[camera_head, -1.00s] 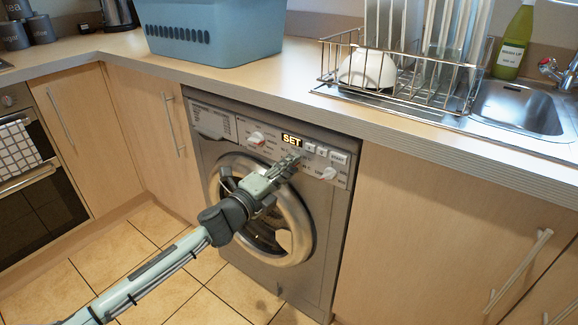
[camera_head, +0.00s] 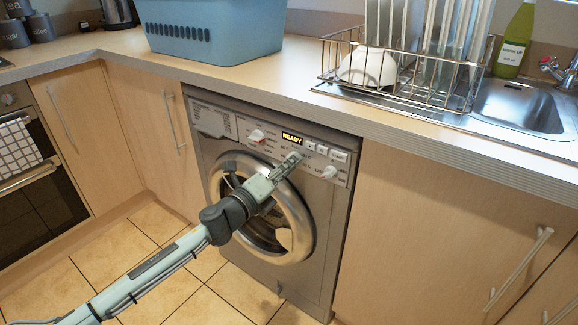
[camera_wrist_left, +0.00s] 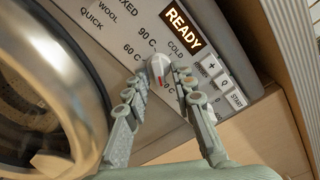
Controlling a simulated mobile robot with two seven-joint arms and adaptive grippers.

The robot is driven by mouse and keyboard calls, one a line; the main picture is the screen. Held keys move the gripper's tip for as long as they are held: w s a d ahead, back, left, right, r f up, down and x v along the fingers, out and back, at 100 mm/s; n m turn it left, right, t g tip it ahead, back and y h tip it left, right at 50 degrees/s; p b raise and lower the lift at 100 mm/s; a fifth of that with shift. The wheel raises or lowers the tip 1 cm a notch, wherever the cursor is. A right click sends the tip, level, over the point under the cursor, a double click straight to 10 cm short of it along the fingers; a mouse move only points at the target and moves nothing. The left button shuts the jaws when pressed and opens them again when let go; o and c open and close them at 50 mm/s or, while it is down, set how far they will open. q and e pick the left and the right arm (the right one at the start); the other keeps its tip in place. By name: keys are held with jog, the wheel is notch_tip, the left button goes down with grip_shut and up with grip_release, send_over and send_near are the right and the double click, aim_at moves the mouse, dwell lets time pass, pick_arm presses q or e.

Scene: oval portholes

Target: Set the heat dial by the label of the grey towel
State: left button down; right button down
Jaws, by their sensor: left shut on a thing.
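The heat dial (camera_wrist_left: 158,65) is a small white knob with a red mark, on the washing machine's panel in the left wrist view. Around it I read "90 C", "60 C" and "COLD"; another label ending in "0 C" is partly hidden by a finger. The red mark points down in that view, towards the partly hidden label. My left gripper (camera_wrist_left: 160,80) is shut on the dial, one finger on each side. In the head view the gripper (camera_head: 291,162) reaches the panel and mostly hides the dial. No grey towel or towel label shows. My right gripper is not in view.
The washing machine's display (camera_head: 292,139) reads "READY". A programme knob (camera_head: 257,136) and another knob (camera_head: 329,172) flank the dial, with buttons (camera_head: 339,156) to its right. The round door (camera_head: 296,205) is below. A blue basket (camera_head: 215,35) stands on the worktop; its inside is hidden.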

pick_arm(q)
jog(key=c, duration=1.3)
grip_release()
jog(key=shift+o, duration=0.2)
jog(key=v, duration=1.2)
